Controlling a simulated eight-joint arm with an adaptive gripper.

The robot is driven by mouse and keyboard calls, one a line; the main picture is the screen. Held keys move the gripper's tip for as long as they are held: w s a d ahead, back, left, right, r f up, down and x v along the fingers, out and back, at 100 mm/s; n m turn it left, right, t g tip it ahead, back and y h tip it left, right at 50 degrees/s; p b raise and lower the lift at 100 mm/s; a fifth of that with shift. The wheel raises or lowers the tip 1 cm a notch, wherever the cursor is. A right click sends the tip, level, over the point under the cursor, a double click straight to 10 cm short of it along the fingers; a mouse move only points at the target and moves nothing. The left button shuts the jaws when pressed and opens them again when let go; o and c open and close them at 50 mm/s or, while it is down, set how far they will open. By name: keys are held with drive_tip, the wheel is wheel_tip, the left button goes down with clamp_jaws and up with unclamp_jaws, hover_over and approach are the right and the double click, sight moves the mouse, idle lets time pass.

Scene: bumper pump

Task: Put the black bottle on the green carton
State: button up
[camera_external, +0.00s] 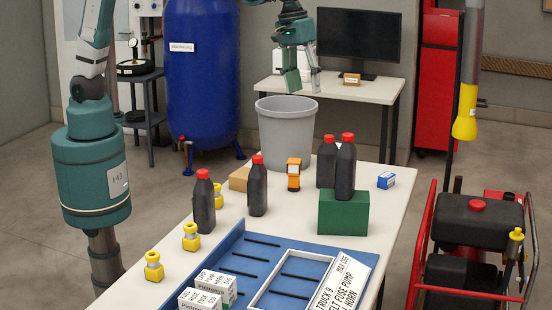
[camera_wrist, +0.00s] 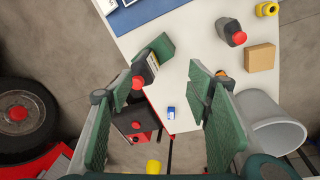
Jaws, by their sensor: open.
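My gripper (camera_external: 304,84) is open and empty, high above the grey bin at the table's far end. Its spread fingers also show in the wrist view (camera_wrist: 167,85). The green carton (camera_external: 343,215) is on the table's right side. A black bottle with a red cap (camera_external: 345,170) stands upright on top of it, clear of my gripper. Another black bottle (camera_external: 326,165) stands just behind, partly hidden. Two more black bottles, one in the middle (camera_external: 257,190) and one farther left (camera_external: 204,206), stand on the table. In the wrist view the carton (camera_wrist: 165,44) is partly covered.
A grey bin (camera_external: 286,135) stands at the table's far edge. An orange device (camera_external: 293,174), a cardboard box (camera_external: 239,179) and a small blue-and-white box (camera_external: 386,180) are on the table.

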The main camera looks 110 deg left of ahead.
drive_tip(key=s+d+r+m+t, duration=0.1)
drive_tip(key=s+d+r+m, duration=0.15)
drive_tip(key=s, duration=0.75)
drive_tip(key=s+d+r+m+t, duration=0.15)
drive_tip(key=s+m, duration=0.25)
drive_tip(key=s, duration=0.5)
drive_tip(key=s+d+r+m+t, duration=0.1)
drive_tip(key=s+d+m, duration=0.2)
drive_tip(key=s, duration=0.7)
drive_tip(key=s+d+f+m+t, duration=0.1)
drive_tip(key=s+d+f+m, duration=0.1)
drive_tip(key=s, duration=0.7)
wheel_tip(320, 180, down, 2)
drive_tip(key=shift+f+m+t, duration=0.15)
drive_tip(key=shift+m+t, duration=0.2)
drive_tip(key=shift+m, duration=0.4)
